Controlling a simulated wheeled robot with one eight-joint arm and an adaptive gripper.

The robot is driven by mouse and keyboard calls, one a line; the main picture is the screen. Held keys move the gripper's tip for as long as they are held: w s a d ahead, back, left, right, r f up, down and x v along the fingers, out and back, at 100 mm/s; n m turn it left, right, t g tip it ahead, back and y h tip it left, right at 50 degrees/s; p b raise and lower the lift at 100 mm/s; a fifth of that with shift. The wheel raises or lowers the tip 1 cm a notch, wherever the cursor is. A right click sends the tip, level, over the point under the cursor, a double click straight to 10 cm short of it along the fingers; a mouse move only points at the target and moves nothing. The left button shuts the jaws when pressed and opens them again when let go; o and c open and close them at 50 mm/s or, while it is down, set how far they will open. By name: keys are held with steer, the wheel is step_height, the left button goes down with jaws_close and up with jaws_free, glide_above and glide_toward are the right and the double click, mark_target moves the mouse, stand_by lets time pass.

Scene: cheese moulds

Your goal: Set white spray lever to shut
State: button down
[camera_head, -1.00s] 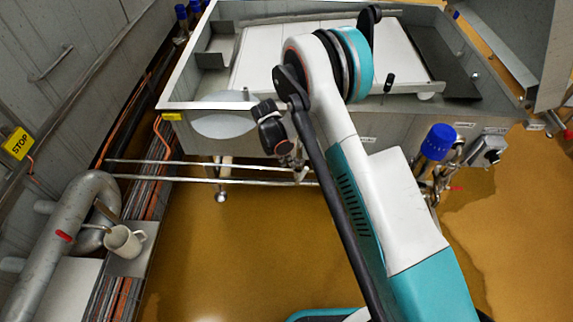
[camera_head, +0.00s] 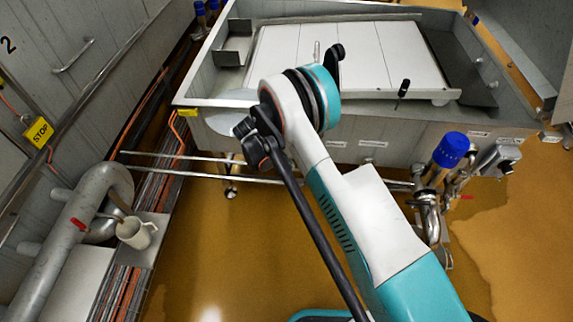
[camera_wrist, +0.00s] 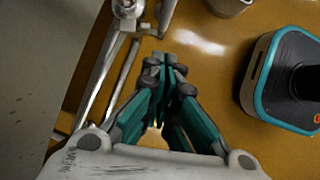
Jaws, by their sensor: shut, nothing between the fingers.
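I cannot make out a white spray lever for certain in either view. In the wrist view, my gripper (camera_wrist: 165,68) points over the brown floor with its dark fingertips together and nothing between them. A metal fitting (camera_wrist: 128,12) on thin pipes is at the top left of that view, apart from the fingertips. In the head view, my arm reaches to the front left of the steel tank (camera_head: 290,130), and its joints hide part of the tank's front. The fingers are not clear there.
A blue-capped pipe fitting (camera_head: 452,150) stands at the tank's front right, beside a grey switch box (camera_head: 500,158). Rails (camera_head: 200,172) run low along the tank's front. The floor between is clear.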

steer(key=w+d+f+b, duration=0.1)
steer(key=d+f+b, duration=0.2)
steer(key=d+f, duration=0.3)
steer(key=shift+w+d+f+b, duration=0.15)
steer(key=shift+d+f+b, duration=0.15)
steer(key=shift+d, duration=0.05)
steer(key=shift+d+r+y, duration=0.1)
steer(key=shift+d+y, duration=0.2)
steer(key=shift+y, duration=0.4)
